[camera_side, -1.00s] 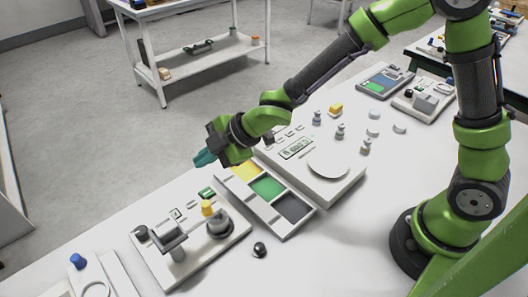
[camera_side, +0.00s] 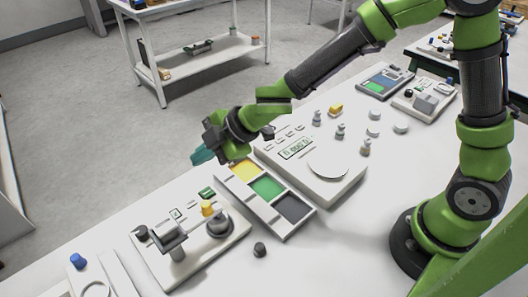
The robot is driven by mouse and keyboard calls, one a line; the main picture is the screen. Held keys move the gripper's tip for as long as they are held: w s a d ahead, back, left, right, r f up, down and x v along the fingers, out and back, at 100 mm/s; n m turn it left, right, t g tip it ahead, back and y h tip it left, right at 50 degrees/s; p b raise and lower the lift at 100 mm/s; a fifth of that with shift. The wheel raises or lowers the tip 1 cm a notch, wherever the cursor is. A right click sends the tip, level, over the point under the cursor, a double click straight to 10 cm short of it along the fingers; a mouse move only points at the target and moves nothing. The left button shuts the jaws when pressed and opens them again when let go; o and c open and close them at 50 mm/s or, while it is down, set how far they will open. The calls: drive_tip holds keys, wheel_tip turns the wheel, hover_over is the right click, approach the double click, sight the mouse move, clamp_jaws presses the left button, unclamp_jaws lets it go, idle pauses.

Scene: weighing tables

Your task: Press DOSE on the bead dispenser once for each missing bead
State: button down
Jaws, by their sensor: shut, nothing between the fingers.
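No loose beads can be made out. My gripper (camera_side: 203,157) is shut and empty, with teal fingertips pointing left. In the picture it is above the dispenser's display and left of the yellow panel, apart from both.
A tray (camera_side: 281,229) with yellow, green and dark panels lies beside the dispenser. A scale (camera_side: 341,188) with a round pan stands behind it. A small dark cylinder (camera_side: 260,249) stands in front. Several weights stand farther back. Open table lies at the front right.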

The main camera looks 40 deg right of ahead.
sight(211, 193)
drive_tip(key=shift+f, duration=4.1)
drive_tip(key=shift+f, duration=0.15)
drive_tip(key=shift+f, duration=0.25)
drive_tip(key=shift+f, duration=0.4)
drive_tip(key=shift+r, duration=0.8)
drive_tip(key=shift+r, duration=2.55)
